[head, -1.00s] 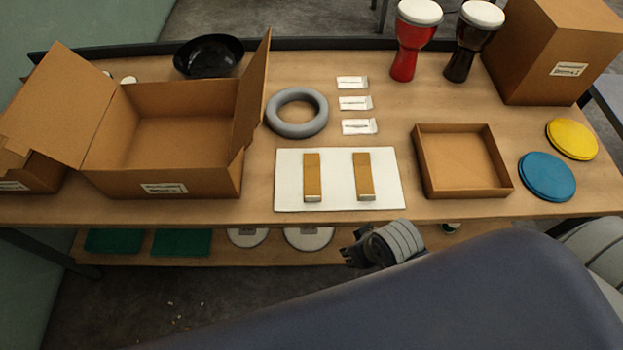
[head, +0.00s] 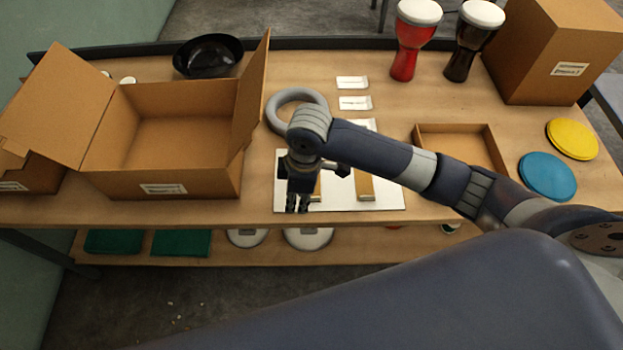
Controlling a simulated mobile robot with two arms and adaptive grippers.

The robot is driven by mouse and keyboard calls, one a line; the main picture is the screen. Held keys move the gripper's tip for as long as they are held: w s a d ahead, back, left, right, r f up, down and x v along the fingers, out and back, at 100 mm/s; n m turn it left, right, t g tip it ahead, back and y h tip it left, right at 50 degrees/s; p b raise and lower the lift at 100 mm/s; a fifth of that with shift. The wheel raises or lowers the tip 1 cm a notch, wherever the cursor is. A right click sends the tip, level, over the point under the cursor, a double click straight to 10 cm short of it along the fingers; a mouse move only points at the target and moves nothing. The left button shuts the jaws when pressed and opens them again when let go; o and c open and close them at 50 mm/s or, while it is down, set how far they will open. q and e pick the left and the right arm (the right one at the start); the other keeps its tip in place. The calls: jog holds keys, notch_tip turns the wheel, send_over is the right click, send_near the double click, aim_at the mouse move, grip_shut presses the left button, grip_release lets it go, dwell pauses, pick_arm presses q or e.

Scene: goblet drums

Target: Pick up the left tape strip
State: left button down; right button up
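Two brown tape strips lie on a white board (head: 390,196). The left tape strip (head: 317,188) is mostly hidden behind my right gripper; only a narrow part of it shows. The right tape strip (head: 365,187) shows its lower part, with the arm over its upper end. My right gripper (head: 297,204) points down over the left part of the board, at the left side of the left strip. Its dark fingertips sit close together, and whether they are open or touching anything is unclear. My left gripper is not in view.
An open cardboard box (head: 175,140) stands at the left. A grey ring (head: 283,106) lies behind my wrist. A shallow box (head: 458,134) is partly behind my arm. Blue (head: 547,176) and yellow discs (head: 572,139) lie right. Two goblet drums (head: 414,40) stand at the back.

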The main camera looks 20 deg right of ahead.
jog(key=w+d+r+h, duration=0.1)
jog(key=w+d, duration=0.2)
jog(key=d, duration=0.1)
jog(key=f, duration=0.2)
jog(key=f+p, duration=0.1)
jog(key=f, duration=0.3)
jog(key=shift+s+p, duration=0.25)
jog(key=shift+p, duration=0.1)
jog(key=shift+f, duration=0.55)
grip_shut()
